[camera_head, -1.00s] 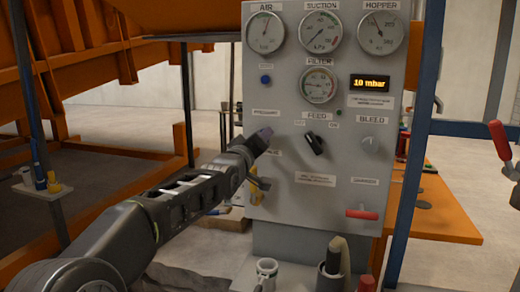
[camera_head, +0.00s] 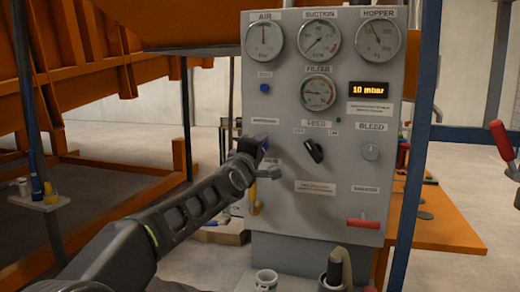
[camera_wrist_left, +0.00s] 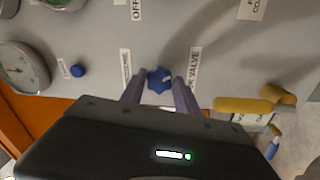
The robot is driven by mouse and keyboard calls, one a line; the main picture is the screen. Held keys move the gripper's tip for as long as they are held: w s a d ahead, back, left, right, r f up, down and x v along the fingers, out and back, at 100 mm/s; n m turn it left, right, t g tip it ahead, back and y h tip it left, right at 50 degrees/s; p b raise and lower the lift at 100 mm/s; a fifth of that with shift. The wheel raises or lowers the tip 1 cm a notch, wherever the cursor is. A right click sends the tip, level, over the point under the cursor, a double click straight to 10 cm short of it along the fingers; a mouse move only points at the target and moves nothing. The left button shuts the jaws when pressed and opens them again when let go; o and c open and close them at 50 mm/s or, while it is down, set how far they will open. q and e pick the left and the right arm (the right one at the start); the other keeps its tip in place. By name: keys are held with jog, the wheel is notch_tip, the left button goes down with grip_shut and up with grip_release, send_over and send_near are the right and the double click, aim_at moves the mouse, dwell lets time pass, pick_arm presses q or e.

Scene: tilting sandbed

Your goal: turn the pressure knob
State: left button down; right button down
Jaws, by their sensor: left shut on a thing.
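The blue star-shaped pressure knob (camera_wrist_left: 159,80) sits on the grey panel (camera_head: 345,215), beside the pressure label (camera_wrist_left: 125,65) in the left wrist view. My left gripper (camera_wrist_left: 160,92) is shut on it, with one finger on each side. In the head view my left gripper (camera_head: 261,147) reaches the panel's left side and mostly hides the knob. The display (camera_head: 369,89) reads 10 mbar. My right gripper is not in view.
A small blue button (camera_head: 264,88) is above the gripper. A yellow lever (camera_wrist_left: 245,104) is close to the right finger in the wrist view.

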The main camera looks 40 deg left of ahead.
pick_arm(q)
jog(key=c, duration=0.9)
grip_release()
jog(key=v, duration=0.7)
jog(key=shift+s+d, duration=0.15)
jog(key=shift+s, duration=0.2)
jog(key=shift+f, duration=0.1)
